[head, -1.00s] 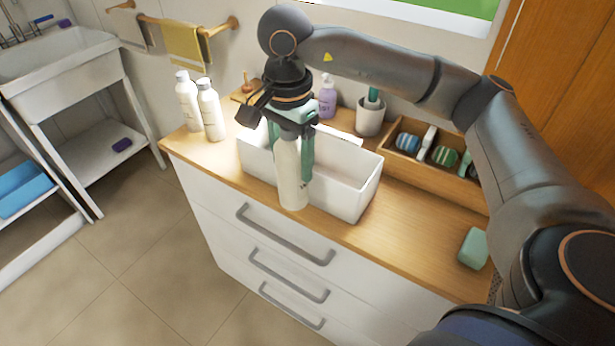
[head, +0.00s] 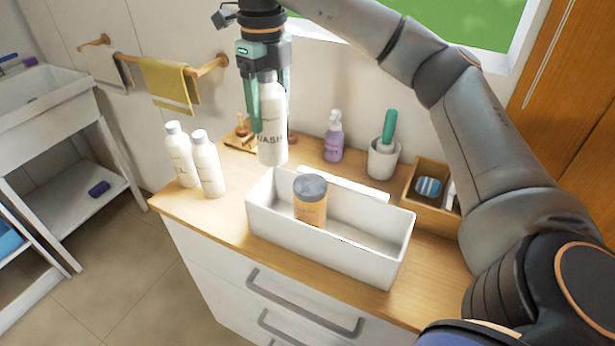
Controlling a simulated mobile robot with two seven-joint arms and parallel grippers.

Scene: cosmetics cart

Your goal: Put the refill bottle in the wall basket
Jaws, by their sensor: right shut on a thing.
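My right gripper (head: 268,122) points down and is shut on a white bottle (head: 272,152) with dark lettering that reads "WASH". The bottle hangs upright in the air, behind and above the left end of a long white open bin (head: 330,251). The green fingers hold its upper part, and the cap is partly hidden between them. Two similar white bottles (head: 180,157) (head: 207,165) stand at the counter's left end. No basket fixed to the wall is clearly visible. My left gripper is out of view.
An amber jar with a grey lid (head: 310,206) stands in the white bin; the bin's right part is empty. Behind are a purple pump bottle (head: 334,140), a white cup (head: 383,158) and a wooden tray (head: 420,205). A towel rail (head: 208,67) is on the wall.

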